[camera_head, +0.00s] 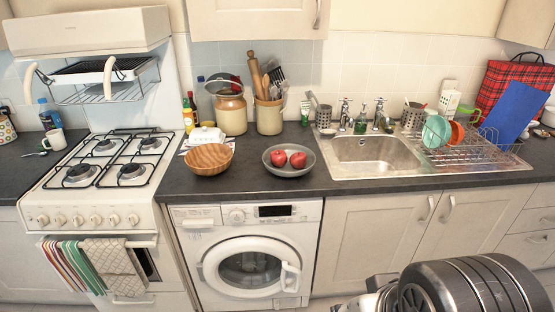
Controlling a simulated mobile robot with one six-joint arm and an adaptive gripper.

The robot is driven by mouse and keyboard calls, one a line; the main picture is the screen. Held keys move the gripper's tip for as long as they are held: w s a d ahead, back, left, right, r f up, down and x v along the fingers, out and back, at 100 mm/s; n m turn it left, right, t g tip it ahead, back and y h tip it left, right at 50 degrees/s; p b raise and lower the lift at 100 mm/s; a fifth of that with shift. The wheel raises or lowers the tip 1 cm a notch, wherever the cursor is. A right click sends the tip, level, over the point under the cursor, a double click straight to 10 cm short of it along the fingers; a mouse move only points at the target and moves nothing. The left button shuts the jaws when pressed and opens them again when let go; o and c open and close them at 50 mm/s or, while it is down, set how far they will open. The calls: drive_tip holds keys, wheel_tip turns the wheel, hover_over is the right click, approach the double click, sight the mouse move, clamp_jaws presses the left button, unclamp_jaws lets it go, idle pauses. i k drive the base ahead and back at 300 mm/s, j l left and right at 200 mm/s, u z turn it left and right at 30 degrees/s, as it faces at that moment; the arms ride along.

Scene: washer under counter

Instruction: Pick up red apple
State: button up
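Two red apples sit side by side in a grey bowl (289,173) on the dark counter above the washing machine. One red apple (278,158) is on the left and the other red apple (298,160) is on the right. Both show clearly, with nothing in front of them. Black and metallic parts of my own arm fill the lower right corner, well to the right of and nearer than the bowl. I cannot make out my gripper's fingers in this view.
A wooden bowl (208,160) and a white butter dish (206,137) stand left of the grey bowl. A utensil crock (269,116) and a lidded jar (231,114) stand behind. The sink (375,150) is to the right. The counter front edge beside the bowl is clear.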

sight(279, 158)
drive_tip(key=i+j, duration=0.35)
drive_tip(key=i, duration=0.2)
drive_tip(key=i+j, duration=0.35)
drive_tip(key=i, duration=0.25)
drive_tip(key=i+j, duration=0.35)
drive_tip(key=i, duration=0.2)
drive_tip(key=i+z, duration=0.05)
